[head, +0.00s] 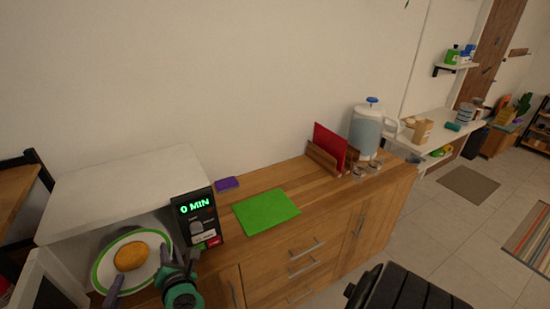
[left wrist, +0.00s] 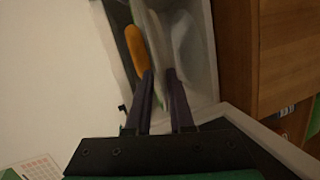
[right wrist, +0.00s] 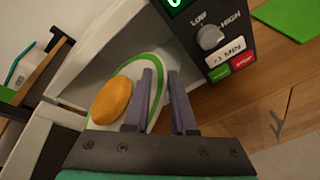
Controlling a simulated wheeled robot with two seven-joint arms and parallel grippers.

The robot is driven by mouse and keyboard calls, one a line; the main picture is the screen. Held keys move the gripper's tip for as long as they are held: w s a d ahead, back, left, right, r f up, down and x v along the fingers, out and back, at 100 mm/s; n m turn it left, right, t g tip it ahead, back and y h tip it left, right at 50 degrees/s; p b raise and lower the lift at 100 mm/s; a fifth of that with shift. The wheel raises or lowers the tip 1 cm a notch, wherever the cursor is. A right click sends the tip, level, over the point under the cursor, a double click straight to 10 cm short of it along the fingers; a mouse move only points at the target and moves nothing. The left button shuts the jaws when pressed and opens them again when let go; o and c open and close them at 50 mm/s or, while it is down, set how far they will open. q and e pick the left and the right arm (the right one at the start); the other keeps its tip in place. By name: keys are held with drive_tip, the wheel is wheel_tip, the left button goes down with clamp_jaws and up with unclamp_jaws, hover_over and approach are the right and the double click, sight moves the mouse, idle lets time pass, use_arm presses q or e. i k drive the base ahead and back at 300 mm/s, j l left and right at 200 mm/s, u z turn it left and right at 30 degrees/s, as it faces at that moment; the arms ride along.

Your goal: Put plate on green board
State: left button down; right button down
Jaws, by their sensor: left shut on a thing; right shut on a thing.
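The plate (head: 156,240) is white with a green rim and carries a round orange-brown food item (head: 130,256). It is tilted in the open mouth of the white microwave (head: 125,185). My left gripper (head: 117,276) is shut on the plate's left edge; the left wrist view shows the plate (left wrist: 155,45) edge-on between the fingers. My right gripper (head: 168,252) is shut on the plate's right edge, beside the control panel; the plate also shows in the right wrist view (right wrist: 121,73). The green board (head: 266,211) lies flat and bare on the wooden counter, right of the microwave.
The microwave's open door (head: 45,283) stands at the lower left. Its control panel (head: 197,218) reads "0 MIN" and stands between plate and board. A purple sponge-like block (head: 227,184) lies behind the board. A red item in a wooden holder (head: 330,150) and a water jug (head: 368,130) stand farther right.

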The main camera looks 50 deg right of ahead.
sight(266, 210)
drive_tip(key=k+l+z, duration=0.15)
drive_tip(key=l, duration=0.15)
drive_tip(key=k+l+z, duration=0.2)
drive_tip(key=i+l+z, duration=0.25)
drive_tip(key=i+z, duration=0.15)
drive_tip(key=i+j+z, duration=0.35)
drive_tip(key=i, duration=0.05)
